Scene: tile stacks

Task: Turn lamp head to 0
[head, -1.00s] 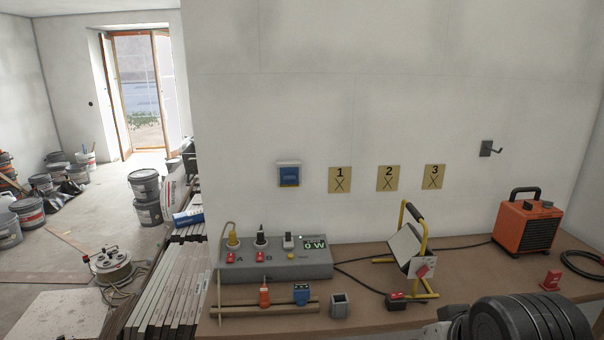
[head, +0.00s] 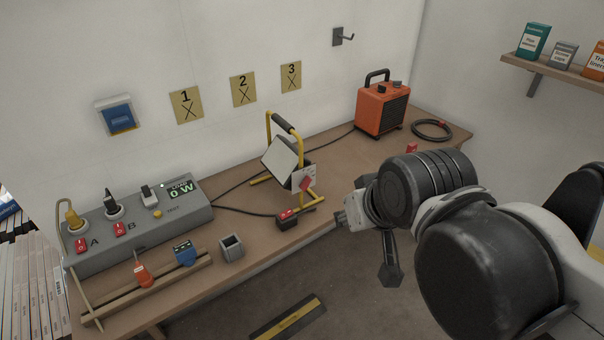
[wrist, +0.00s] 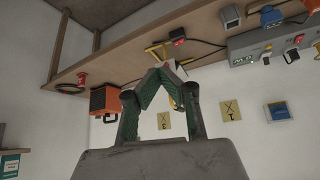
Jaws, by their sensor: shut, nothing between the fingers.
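The work lamp has a yellow tube stand (head: 314,204) on the bench, with a dark grip on top. Its pale square lamp head (head: 281,158) is tilted. A white plate with a red part (head: 305,183) sits at its right side; any marks are too small to read. In the wrist view, the picture is upside down, and the yellow stand (wrist: 157,49) shows partly behind my fingers. My gripper (wrist: 160,76) is shut and empty, its green-edged fingers meeting in front of the lamp. In the head view, my arm is right of the lamp, apart from it.
A grey power box (head: 135,220) with plugs and switches stands left on the bench (head: 240,190). A red switch block (head: 287,218) and cable lie by the lamp's foot. An orange heater (head: 382,108) stands at the back right. A grey cup (head: 231,248) stands near the front edge.

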